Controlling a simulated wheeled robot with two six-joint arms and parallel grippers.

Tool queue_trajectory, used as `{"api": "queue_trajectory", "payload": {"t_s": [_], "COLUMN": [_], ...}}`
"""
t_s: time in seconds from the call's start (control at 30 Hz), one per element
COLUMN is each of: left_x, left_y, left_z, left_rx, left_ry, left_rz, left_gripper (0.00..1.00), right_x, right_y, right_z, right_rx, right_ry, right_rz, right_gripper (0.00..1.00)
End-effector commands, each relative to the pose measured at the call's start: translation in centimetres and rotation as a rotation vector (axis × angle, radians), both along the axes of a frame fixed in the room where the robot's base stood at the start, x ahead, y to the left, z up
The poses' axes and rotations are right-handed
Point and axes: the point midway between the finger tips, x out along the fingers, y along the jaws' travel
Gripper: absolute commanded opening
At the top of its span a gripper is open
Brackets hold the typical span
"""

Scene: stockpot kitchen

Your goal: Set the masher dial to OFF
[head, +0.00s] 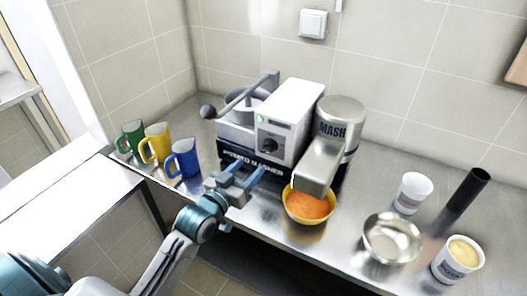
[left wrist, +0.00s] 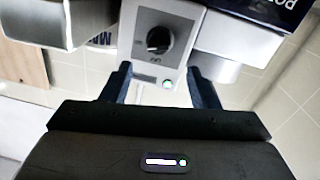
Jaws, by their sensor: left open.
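The potato masher machine (head: 290,105) stands against the back wall, with a white front panel. Its black masher dial (head: 268,145) is on that panel and also shows in the left wrist view (left wrist: 158,40). A small green light (left wrist: 167,84) is lit on the panel. Small lettering sits beside the dial, too small to read surely, and I cannot tell the dial's setting. My left gripper (head: 242,178) is open and empty, in front of and below the dial, apart from it. In the left wrist view its fingers (left wrist: 161,85) stand either side of the panel. My right gripper is not in view.
A yellow bowl (head: 288,209) of orange mash sits under the masher's spout. Green (head: 131,137), yellow (head: 157,143) and blue (head: 184,158) mugs stand left of the machine. A metal bowl (head: 370,245), white tubs and a dark cylinder (head: 465,195) are on the right.

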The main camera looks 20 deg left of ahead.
Motion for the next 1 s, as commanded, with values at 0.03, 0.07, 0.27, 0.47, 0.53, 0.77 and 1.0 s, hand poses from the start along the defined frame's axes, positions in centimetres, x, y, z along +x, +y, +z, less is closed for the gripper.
{"api": "queue_trajectory", "payload": {"t_s": [0.03,0.07,0.27,0.47,0.53,0.77,1.0], "left_x": [1.0,1.6,5.4,7.8,8.2,8.5,8.5], "left_y": [-0.2,-0.2,-0.8,-1.2,-1.3,-1.3,-1.3], "left_z": [0.3,0.3,0.3,0.2,0.1,0.0,0.0], "left_rx": [-0.006,-0.004,-0.003,-0.002,-0.001,0.0,0.0], "left_ry": [-0.001,-0.001,0.0,0.001,0.001,0.002,0.002], "left_rz": [0.0,0.001,0.001,0.001,0.001,0.001,0.001], "left_gripper": [0.55,0.55,0.55,0.55,0.55,0.55,0.25], "right_x": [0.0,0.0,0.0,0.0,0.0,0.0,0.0], "right_y": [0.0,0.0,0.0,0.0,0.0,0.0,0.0], "right_z": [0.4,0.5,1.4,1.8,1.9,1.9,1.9], "right_rx": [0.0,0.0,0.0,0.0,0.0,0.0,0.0], "right_ry": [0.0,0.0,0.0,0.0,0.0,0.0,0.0], "right_rz": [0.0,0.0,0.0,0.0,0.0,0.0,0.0], "right_gripper": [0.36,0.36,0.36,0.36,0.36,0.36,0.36]}}
